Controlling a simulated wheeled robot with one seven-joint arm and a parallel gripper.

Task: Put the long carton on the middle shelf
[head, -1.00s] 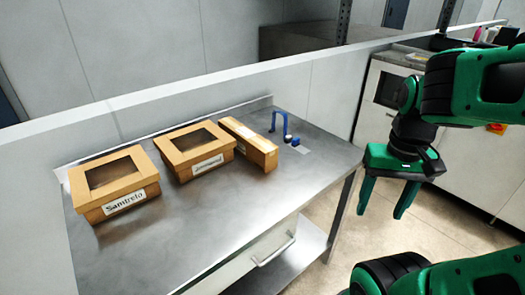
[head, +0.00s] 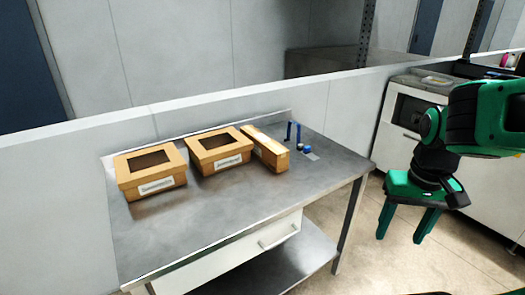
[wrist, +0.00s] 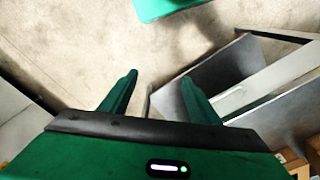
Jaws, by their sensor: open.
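The long carton (head: 265,149) is a narrow brown box lying on the steel table (head: 240,211), to the right of two wider boxes. My gripper (head: 403,238) is open and empty, pointing down over the floor to the right of the table, well apart from the carton. In the wrist view the open fingers of my gripper (wrist: 155,82) show with floor between them. No middle shelf can be made out for certain; a lower steel shelf (head: 296,272) shows under the table.
Two brown boxes with windowed lids, one at left (head: 150,173) and one in the middle (head: 218,150), stand on the table. A blue tape dispenser (head: 298,134) is right of the carton. A drawer (head: 232,257) hangs under the tabletop. The table's front half is clear.

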